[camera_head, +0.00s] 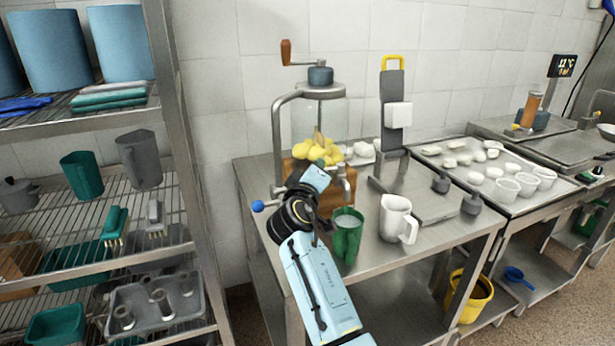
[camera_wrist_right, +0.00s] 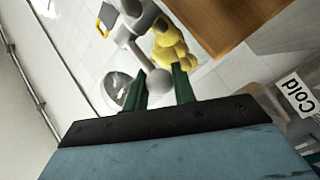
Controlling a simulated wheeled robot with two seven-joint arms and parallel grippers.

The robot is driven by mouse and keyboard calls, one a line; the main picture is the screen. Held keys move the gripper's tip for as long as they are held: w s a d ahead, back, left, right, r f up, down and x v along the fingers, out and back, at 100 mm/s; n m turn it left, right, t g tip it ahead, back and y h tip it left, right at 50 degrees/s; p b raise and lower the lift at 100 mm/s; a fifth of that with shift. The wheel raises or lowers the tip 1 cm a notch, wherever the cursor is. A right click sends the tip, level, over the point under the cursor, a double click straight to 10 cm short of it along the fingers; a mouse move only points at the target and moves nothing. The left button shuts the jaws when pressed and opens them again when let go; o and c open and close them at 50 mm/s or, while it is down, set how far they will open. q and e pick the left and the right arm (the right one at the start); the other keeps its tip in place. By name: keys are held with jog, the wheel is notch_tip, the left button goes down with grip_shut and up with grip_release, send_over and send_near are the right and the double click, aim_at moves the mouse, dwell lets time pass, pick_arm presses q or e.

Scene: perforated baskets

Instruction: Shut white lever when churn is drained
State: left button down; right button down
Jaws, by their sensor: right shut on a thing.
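The churn (camera_head: 320,108) is a clear cylinder with a grey lid and a wooden-handled crank, standing on the steel table. Yellow lumps (camera_head: 312,152) sit at its base. A metal spout (camera_head: 346,186) points down above a green jug (camera_head: 347,240), which has pale content inside. My right gripper (camera_head: 316,176) is at the churn's front. In the right wrist view, my right gripper (camera_wrist_right: 157,88) is shut on the pale round knob of the white lever (camera_wrist_right: 158,76). In the head view the gripper hides the lever. My left gripper is not in view.
A white jug (camera_head: 396,220) stands right of the green jug. A blue knob (camera_head: 258,206) sticks out left of the churn. A tray of white pieces and cups (camera_head: 436,155) lies to the right. A wire shelf (camera_head: 70,215) stands at the left. A yellow bucket (camera_head: 468,298) is below.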

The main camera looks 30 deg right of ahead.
jog(key=c, duration=1.2)
grip_release()
jog(key=v, duration=1.3)
jog(key=shift+s, duration=0.15)
